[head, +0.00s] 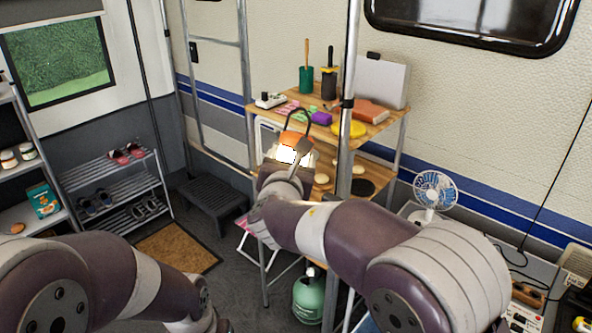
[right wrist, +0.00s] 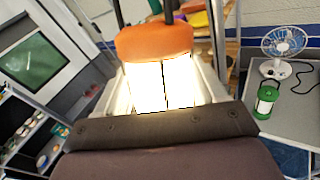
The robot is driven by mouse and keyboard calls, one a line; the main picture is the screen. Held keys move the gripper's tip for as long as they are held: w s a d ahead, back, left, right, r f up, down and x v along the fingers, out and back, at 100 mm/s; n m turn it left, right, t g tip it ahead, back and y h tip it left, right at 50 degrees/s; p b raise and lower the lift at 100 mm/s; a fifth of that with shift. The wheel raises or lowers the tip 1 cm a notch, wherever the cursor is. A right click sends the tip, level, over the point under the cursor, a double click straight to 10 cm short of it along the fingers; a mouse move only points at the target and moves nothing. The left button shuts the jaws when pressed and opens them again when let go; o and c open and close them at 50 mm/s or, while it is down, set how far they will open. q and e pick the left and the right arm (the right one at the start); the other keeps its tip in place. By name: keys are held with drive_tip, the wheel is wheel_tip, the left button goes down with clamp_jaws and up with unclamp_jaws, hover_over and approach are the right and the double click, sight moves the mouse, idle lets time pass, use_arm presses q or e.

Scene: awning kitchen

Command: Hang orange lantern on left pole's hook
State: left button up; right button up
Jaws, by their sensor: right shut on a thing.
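The orange lantern (head: 297,139) has an orange top, a bright glowing body and a dark arched handle (head: 299,112). It is held up roughly upright in front of the wooden shelf. My right gripper (head: 291,160) is shut on it. In the right wrist view the orange top of the lantern (right wrist: 153,41) and its glowing panels fill the middle, between the pale fingers. A grey vertical pole (head: 348,75) with a black clamp stands to the right of the lantern, apart from it. I cannot make out a hook or tell which pole is the left one. My left gripper is outside the view.
The wooden shelf (head: 377,128) holds utensils and food close behind the lantern. A white fan (head: 435,190) stands on the right table, with a green lantern (right wrist: 266,99) near it. A shoe rack (head: 118,190) and a dark step stool (head: 212,198) stand left.

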drive_tip(key=w+d+f+b, duration=0.1)
drive_tip(key=w+d, duration=0.4)
drive_tip(key=w, duration=0.3)
drive_tip(key=shift+d+f, duration=0.4)
idle(0.4)
idle(0.5)
drive_tip(key=o, duration=1.6)
drive_tip(key=shift+f, duration=0.15)
